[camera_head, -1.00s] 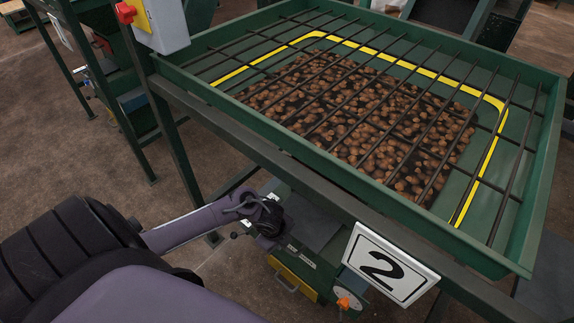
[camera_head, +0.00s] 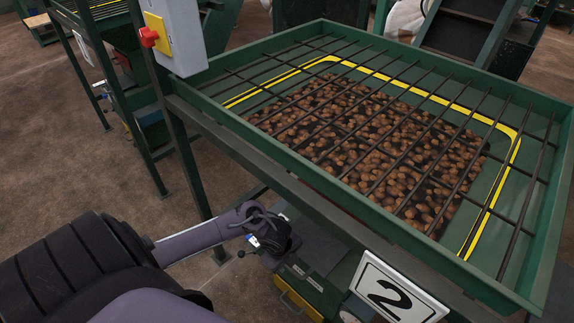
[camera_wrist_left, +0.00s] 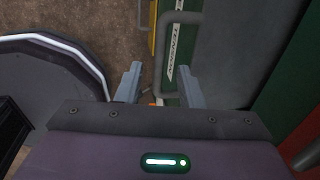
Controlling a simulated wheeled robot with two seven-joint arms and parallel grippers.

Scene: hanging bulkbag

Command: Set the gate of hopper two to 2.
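Hopper two (camera_head: 395,240) is a green open tray of brown round produce under a dark bar grid. Its sign "2" (camera_head: 395,293) hangs on the near side, cut by the bottom edge. Below it is a yellow panel (camera_head: 300,296) with a grey handle. My left gripper (camera_head: 277,248) is beside the hopper's lower frame, above the panel; its fingers are hard to see there. The left wrist view shows the left gripper (camera_wrist_left: 160,90) open, with a grey bent bar (camera_wrist_left: 161,60) beyond and between its fingers. A small orange part shows low between them. My right gripper is out of view.
A grey box with a red switch (camera_head: 148,36) stands at the hopper's left corner. Another green machine is behind left. A green wall (camera_wrist_left: 290,65) is close on the right in the wrist view.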

